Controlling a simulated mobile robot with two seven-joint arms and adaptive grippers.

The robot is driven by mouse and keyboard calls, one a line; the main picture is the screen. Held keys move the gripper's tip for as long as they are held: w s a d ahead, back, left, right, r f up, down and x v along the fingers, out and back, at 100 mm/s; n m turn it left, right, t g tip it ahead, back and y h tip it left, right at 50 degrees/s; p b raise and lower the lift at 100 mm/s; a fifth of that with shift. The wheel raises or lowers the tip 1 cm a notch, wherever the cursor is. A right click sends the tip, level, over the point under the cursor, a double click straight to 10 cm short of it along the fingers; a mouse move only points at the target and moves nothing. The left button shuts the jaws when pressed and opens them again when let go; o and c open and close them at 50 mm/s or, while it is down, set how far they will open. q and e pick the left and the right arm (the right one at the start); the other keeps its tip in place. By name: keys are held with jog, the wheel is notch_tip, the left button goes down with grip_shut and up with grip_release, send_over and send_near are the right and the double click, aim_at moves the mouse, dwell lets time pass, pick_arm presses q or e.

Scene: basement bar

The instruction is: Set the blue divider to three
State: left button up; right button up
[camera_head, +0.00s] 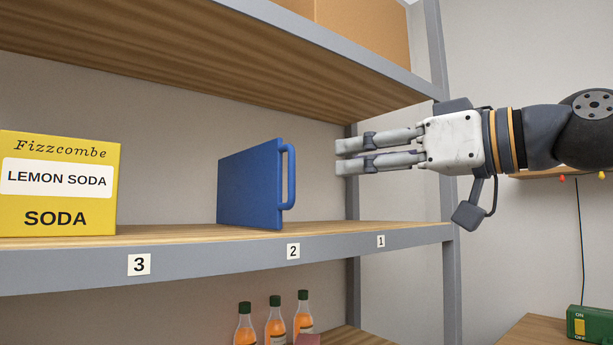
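The blue divider (249,186) stands upright on the middle shelf, a flat panel with a vertical handle (290,177) on its right edge. It stands just left of and above the label 2 (293,251). The label 3 (139,265) is on the shelf edge to the left, and the label 1 (381,241) is to the right. My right gripper (338,157) comes in from the right and points left toward the handle, apart from it in the picture. Its two fingers look close together with a narrow gap and nothing between them. My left gripper is not in view.
A yellow lemon soda box (58,184) stands on the shelf at the left, above label 3. The shelf between box and divider is bare. An upper shelf (230,60) hangs above, with a grey post (440,200) at right. Several orange bottles (275,322) stand below.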

aim_at(291, 167)
jog(key=x, duration=0.4)
jog(key=b+x, duration=0.1)
jog(key=x, duration=0.7)
jog(key=shift+s+a+r+b, duration=0.1)
jog(key=shift+s+a+b, duration=0.2)
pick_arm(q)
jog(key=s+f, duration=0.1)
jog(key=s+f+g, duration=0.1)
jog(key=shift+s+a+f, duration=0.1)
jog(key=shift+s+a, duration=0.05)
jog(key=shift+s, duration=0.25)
pick_arm(e)
jog(key=shift+c, duration=0.5)
grip_shut()
